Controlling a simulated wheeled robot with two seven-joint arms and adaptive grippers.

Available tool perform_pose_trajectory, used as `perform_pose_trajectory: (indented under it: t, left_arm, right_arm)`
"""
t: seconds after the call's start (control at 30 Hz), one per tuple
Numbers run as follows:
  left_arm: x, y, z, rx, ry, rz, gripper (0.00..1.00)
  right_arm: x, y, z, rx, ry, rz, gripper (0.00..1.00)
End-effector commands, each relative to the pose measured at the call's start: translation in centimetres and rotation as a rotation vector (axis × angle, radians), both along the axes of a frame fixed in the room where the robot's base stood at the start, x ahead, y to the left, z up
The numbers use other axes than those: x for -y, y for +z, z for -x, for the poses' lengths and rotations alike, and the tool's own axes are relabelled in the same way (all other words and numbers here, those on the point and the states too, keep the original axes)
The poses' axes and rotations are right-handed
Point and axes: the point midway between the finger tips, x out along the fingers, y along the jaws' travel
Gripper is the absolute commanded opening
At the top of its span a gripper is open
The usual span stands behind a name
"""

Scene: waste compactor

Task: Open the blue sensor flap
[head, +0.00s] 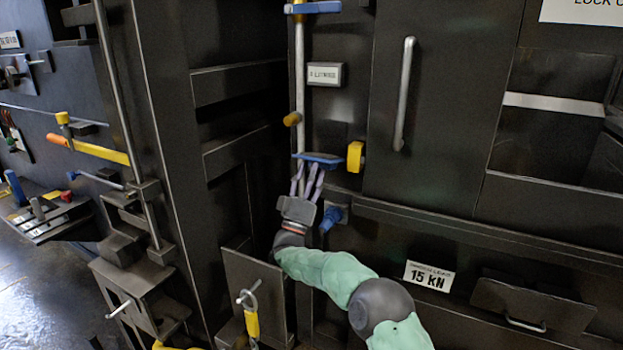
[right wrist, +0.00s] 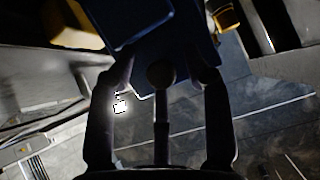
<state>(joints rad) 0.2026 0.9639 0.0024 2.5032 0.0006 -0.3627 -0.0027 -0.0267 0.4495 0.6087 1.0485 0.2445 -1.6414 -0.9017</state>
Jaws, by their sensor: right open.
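The blue flap (head: 320,158) is a small flat plate on the dark machine front, left of a yellow block (head: 355,157). It looks roughly level in the head view. My right gripper (head: 308,181) points up at it from below, fingers apart. In the right wrist view, a dark blue panel (right wrist: 143,22) lies just beyond the open fingers (right wrist: 162,76) and partly behind their tips. I cannot tell whether a finger touches it. Nothing is held between the fingers. My left gripper is not in view.
A blue knob (head: 331,218) sits close to my right wrist. A tall door handle (head: 404,93) is to the right.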

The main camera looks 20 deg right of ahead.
Motion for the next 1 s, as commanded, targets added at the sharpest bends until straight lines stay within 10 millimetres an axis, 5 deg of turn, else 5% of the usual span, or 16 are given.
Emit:
perform_pose_trajectory:
  t: [0.5,1.0]
  left_arm:
    - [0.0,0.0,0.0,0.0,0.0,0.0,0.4]
    - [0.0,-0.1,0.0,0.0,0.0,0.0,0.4]
  right_arm:
    - [0.1,8.4,0.0,0.003,-0.001,0.0,0.5]
    - [0.0,9.3,0.1,0.003,0.0,0.001,0.5]
